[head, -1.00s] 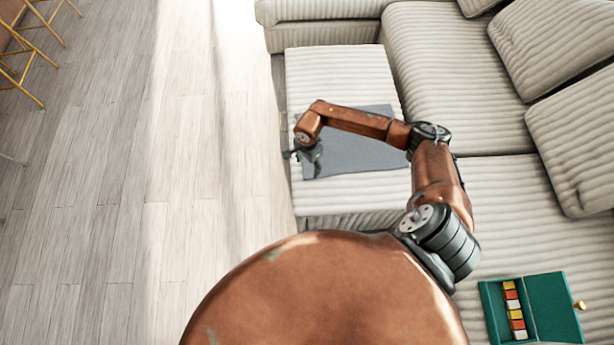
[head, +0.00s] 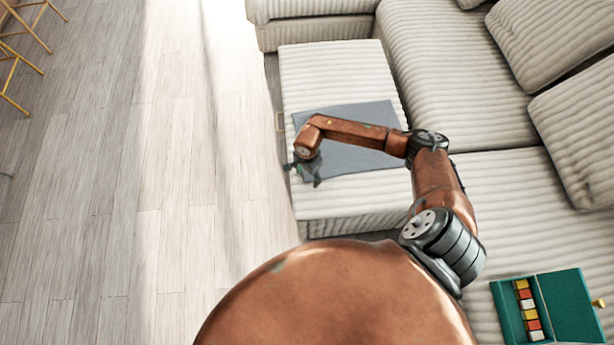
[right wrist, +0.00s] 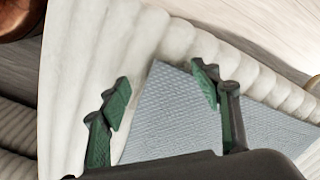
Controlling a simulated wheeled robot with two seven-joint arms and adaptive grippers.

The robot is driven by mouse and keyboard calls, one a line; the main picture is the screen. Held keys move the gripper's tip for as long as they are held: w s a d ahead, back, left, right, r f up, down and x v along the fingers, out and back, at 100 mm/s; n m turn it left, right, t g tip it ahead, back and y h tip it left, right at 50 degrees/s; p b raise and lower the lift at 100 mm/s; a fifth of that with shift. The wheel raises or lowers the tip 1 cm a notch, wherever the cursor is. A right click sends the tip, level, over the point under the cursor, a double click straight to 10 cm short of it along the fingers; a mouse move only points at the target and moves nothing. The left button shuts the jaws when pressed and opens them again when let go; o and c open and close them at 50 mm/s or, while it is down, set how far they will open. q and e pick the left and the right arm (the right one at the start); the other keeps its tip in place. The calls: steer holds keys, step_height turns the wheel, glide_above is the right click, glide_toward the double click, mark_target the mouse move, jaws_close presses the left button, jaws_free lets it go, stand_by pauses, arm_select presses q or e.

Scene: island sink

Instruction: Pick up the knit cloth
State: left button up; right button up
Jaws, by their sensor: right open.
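The knit cloth (head: 350,157) is a flat grey-blue piece lying on the pale ribbed ottoman in the head view. My right arm crosses over it and hides a strip of its middle. My right gripper (head: 304,174) is at the cloth's near left corner. In the right wrist view the gripper (right wrist: 163,88) is open, and the cloth (right wrist: 175,118) shows between and beyond its green fingers, with one corner between the fingertips. I cannot tell whether the fingers touch the cloth. My left gripper is not in view.
The ottoman (head: 325,65) adjoins a ribbed sofa (head: 450,75) with loose cushions (head: 555,40). An open green box (head: 570,305) with coloured blocks lies on the sofa at lower right. Wooden floor on the left is clear, apart from yellow stool legs (head: 20,75).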

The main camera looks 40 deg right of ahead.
steer(key=shift+f, duration=0.15)
steer(key=shift+f, duration=0.15)
steer(key=shift+c, duration=0.7)
steer(key=shift+c, duration=0.5)
steer(key=shift+s+f, duration=0.15)
steer(key=shift+s, duration=0.2)
jaws_close()
stand_by(0.5)
